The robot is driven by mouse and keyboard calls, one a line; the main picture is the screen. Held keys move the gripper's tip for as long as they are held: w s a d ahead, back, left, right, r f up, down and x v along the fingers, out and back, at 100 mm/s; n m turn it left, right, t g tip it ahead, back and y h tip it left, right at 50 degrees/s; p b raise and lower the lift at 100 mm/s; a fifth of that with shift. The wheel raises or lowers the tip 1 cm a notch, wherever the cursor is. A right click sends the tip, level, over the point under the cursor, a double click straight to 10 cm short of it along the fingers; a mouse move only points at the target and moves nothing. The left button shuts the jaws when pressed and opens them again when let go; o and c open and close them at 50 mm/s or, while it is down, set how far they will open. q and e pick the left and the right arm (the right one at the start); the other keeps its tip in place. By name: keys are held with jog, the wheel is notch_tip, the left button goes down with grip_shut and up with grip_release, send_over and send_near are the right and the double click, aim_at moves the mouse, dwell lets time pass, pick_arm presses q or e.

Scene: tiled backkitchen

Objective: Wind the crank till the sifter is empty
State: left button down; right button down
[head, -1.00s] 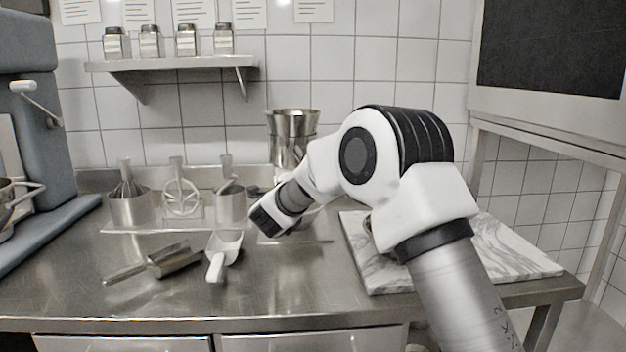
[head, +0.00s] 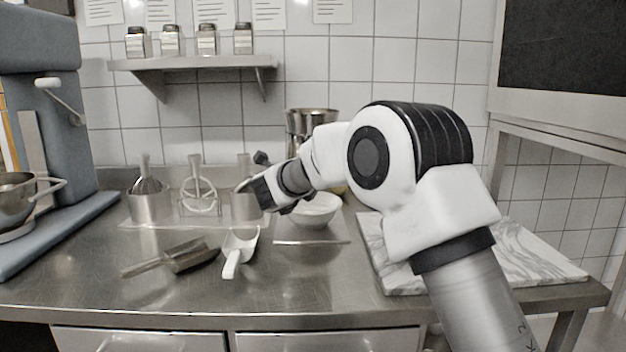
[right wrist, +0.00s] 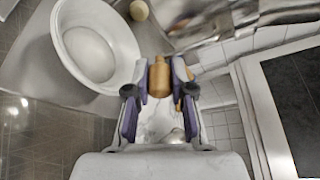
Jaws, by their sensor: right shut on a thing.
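The metal sifter (head: 310,120) stands upright above a white bowl (head: 322,217) at the back of the counter, its lower part hidden behind my right arm. The bowl shows in the right wrist view (right wrist: 72,45) with pale stuff in it. The sifter's shiny wall (right wrist: 215,22) fills the top there. My right gripper (right wrist: 159,83) is shut on the tan wooden crank knob (right wrist: 159,76), between its two purple-padded fingers. In the head view the knob cannot be made out. The inside of the sifter is not visible. My left gripper is out of view.
A metal scoop (head: 180,257) and a white scoop (head: 239,250) lie in front. A rack of utensils in metal cups (head: 150,207) stands left of the bowl. A marble board (head: 540,257) lies at right. A blue-grey mixer (head: 45,130) stands at left.

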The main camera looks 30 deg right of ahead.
jog(key=shift+r, duration=0.15)
jog(key=c, duration=1)
grip_release()
jog(key=v, duration=1.2)
jog(key=shift+w, duration=0.15)
